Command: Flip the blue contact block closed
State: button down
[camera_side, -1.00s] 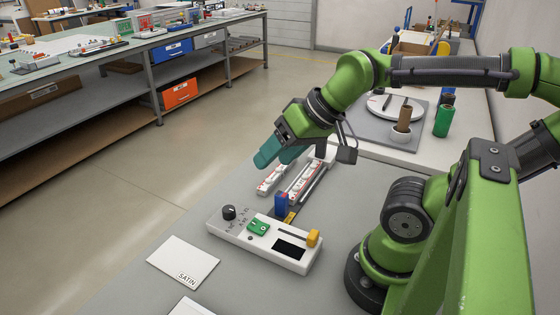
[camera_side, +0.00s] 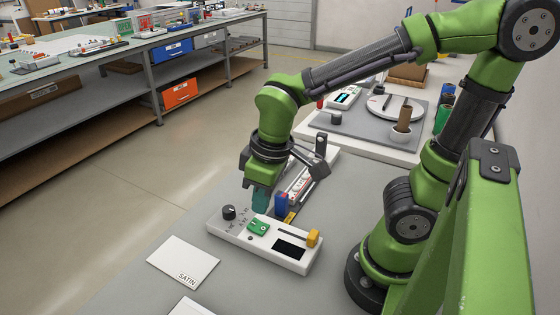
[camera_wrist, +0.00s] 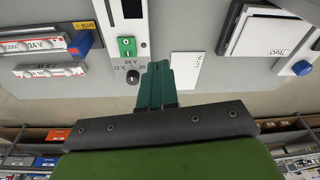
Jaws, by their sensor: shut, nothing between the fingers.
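The blue contact block (camera_side: 281,202) stands at the near end of a light strip holder (camera_side: 298,182), beside a yellow label. In the wrist view the blue block (camera_wrist: 80,43) is at the upper left, next to the yellow PLUS label (camera_wrist: 85,25). Whether its contact is made cannot be told. My gripper (camera_side: 260,208) points down with its teal fingers shut and empty, just left of the block in the side view. In the wrist view the fingertips (camera_wrist: 160,67) lie well right of the block, and no contact with it shows.
A white control box (camera_side: 228,230) with a black knob (camera_side: 229,212), green switch (camera_side: 257,226) and yellow slider (camera_side: 313,238) stands in front of the block. A SATIN card (camera_side: 183,262) lies left of it. The grey table left of the gripper is clear.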

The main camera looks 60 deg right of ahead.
jog(key=w+f+n+g+h, duration=0.2)
jog(key=w+f+n+h, duration=0.2)
jog(key=n+h, duration=0.6)
jog(key=n, duration=0.5)
jog(key=shift+w+f+n, duration=0.15)
jog(key=shift+n, duration=0.25)
send_near(279, 201)
notch_tip(279, 201, down, 4)
jog(key=shift+d+f, duration=0.1)
jog(key=shift+d, duration=0.05)
jog(key=d, duration=0.3)
jog(key=shift+d, duration=0.5)
